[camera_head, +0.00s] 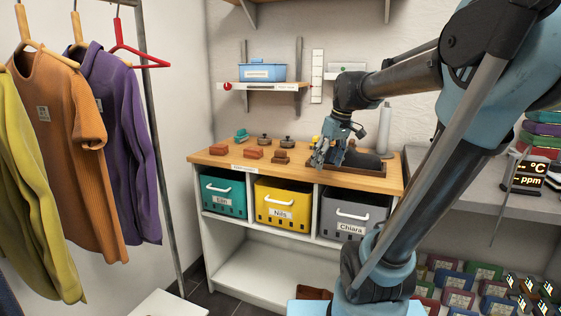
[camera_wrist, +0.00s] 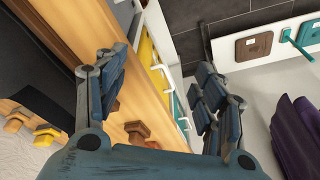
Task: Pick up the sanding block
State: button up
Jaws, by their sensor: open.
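Several small reddish-brown blocks lie on the wooden counter top (camera_head: 225,160) in the head view: one at the left (camera_head: 219,149), one in the middle (camera_head: 253,153), and a browner one with a raised top (camera_head: 280,156) nearest my gripper. I cannot tell which is the sanding block. My gripper (camera_head: 320,158) is over the right part of the counter, to the right of these blocks, open and empty. In the wrist view its fingers (camera_wrist: 163,92) are spread apart over the counter's front edge. A brown block (camera_wrist: 137,131) shows there between the fingers, low in the picture.
A teal item (camera_head: 241,135), two dark round-topped items (camera_head: 264,139) and a dark tray (camera_head: 372,168) share the counter. Teal (camera_head: 223,195), yellow (camera_head: 283,206) and grey (camera_head: 354,216) bins sit below. Hanging clothes (camera_head: 70,145) are at the left.

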jog(key=w+a+r+n+y, duration=0.1)
jog(key=w+a+r+n, duration=0.4)
jog(key=w, duration=0.6)
jog(key=n+y, duration=0.1)
jog(key=n, duration=0.1)
send_near(282, 151)
jog(key=x, duration=1.1)
jog(key=shift+w+a+f, duration=0.1)
jog(key=shift+w+f, duration=0.2)
jog(key=shift+w, duration=0.05)
jog(key=shift+c, duration=0.3)
jog(key=c, duration=1.2)
notch_tip(282, 151, up, 10)
jog(key=shift+r, duration=0.1)
